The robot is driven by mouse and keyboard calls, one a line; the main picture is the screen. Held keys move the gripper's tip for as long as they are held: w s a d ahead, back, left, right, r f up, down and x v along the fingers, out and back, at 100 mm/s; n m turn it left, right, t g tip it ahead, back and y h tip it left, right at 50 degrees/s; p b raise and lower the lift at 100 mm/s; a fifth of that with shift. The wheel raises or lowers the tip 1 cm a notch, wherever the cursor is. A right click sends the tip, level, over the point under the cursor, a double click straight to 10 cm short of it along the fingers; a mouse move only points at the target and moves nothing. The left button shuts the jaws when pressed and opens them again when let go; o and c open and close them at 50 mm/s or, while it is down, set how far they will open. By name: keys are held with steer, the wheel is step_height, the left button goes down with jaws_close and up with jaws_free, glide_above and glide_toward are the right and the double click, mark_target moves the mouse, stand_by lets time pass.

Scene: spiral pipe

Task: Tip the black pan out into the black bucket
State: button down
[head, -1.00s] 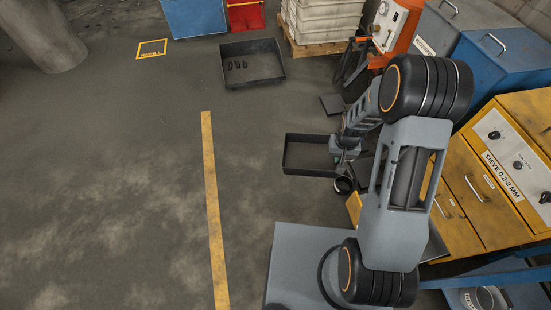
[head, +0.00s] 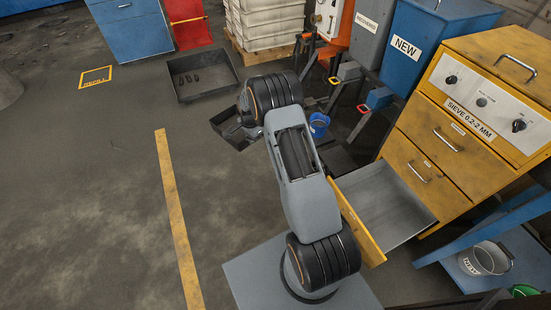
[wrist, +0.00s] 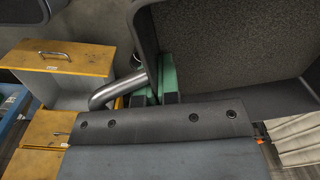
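The black pan (head: 228,124) is a shallow dark rectangular tray, held out above the floor beyond my arm in the head view. In the wrist view its dark, grainy surface (wrist: 240,45) fills the upper right. My gripper (wrist: 160,88), with green finger pads, is at the pan's near edge and looks shut on it. In the head view my arm hides the gripper. I cannot make out a black bucket; my arm may cover it.
An open yellow drawer (head: 358,222) juts out beside my arm, below the sieve cabinet (head: 480,115). A blue bucket (head: 319,125) stands behind the arm. A black floor tray (head: 178,90) holds several dark pieces. A pale bucket (head: 487,259) is at right.

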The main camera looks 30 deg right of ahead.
steer(key=w+d+f+m+b, duration=0.4)
steer(key=d+f+m+b, duration=0.3)
steer(key=f+m+b, duration=0.3)
steer(key=w+d+f+m+h+b, duration=0.1)
steer(key=w+d+f+m+b, duration=0.3)
steer(key=d+f+m+b, duration=0.4)
step_height(320, 180, down, 5)
steer(key=m+b, duration=0.3)
steer(key=m, duration=0.1)
steer(key=shift+d, duration=0.25)
steer(key=shift+s, duration=0.1)
steer(key=f+t+p, duration=0.1)
steer(key=p, duration=0.2)
steer(key=s+f+t+p, duration=0.1)
steer(key=f+p, duration=0.1)
steer(key=p, duration=0.2)
steer(key=shift+s+d+f+y, duration=0.15)
steer(key=shift+d+f+y, duration=0.05)
steer(key=shift+y, duration=0.2)
steer(key=shift+s+r+t+p, duration=0.1)
steer(key=shift+r+t+p, duration=0.6)
steer(key=shift+p, duration=1.45)
